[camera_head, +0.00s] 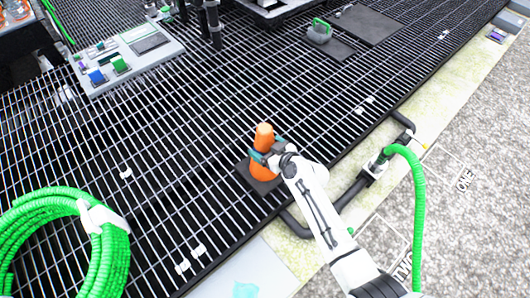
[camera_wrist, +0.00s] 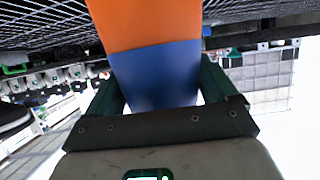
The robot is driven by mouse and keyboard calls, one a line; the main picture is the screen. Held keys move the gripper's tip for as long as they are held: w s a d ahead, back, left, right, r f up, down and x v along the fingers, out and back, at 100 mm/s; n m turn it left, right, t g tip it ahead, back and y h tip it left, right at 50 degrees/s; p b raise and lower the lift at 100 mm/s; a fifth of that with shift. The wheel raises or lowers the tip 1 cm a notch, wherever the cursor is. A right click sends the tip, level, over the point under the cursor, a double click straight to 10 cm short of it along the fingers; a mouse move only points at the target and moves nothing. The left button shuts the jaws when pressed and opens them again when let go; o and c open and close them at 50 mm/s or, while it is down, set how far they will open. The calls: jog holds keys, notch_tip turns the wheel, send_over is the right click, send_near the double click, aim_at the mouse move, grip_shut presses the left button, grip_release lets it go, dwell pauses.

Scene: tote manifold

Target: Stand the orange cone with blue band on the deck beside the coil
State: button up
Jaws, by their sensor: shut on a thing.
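The orange cone (camera_head: 263,136) is upright over a dark square (camera_head: 245,176) on the grated deck (camera_head: 180,150). I cannot tell whether its foot touches down, or whether the square is its own base or a separate pad. My gripper (camera_head: 268,158) is shut on the cone from the right. In the wrist view the cone (camera_wrist: 145,22) fills the space between the fingers, and its blue band (camera_wrist: 155,72) sits between them. In the head view the band is hidden by my gripper. The green coil (camera_head: 105,262) lies at the lower left, well apart from the cone.
Bare grating lies between cone and coil, with small white clips (camera_head: 190,258). A grey panel (camera_head: 130,52) with coloured blocks is at upper left. A black pipe (camera_head: 345,195) and green hose (camera_head: 418,200) run at right.

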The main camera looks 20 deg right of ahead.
jog(key=shift+w+f+b, duration=0.15)
jog(key=shift+f+b, duration=0.15)
jog(key=shift+f, duration=0.5)
jog(key=shift+w+f+b, duration=0.1)
jog(key=shift+f+b, duration=0.15)
jog(key=shift+f, duration=0.7)
jog(key=o, duration=1.6)
jog(key=shift+s, duration=0.1)
jog(key=v, duration=1.2)
jog(key=shift+s+a, duration=0.1)
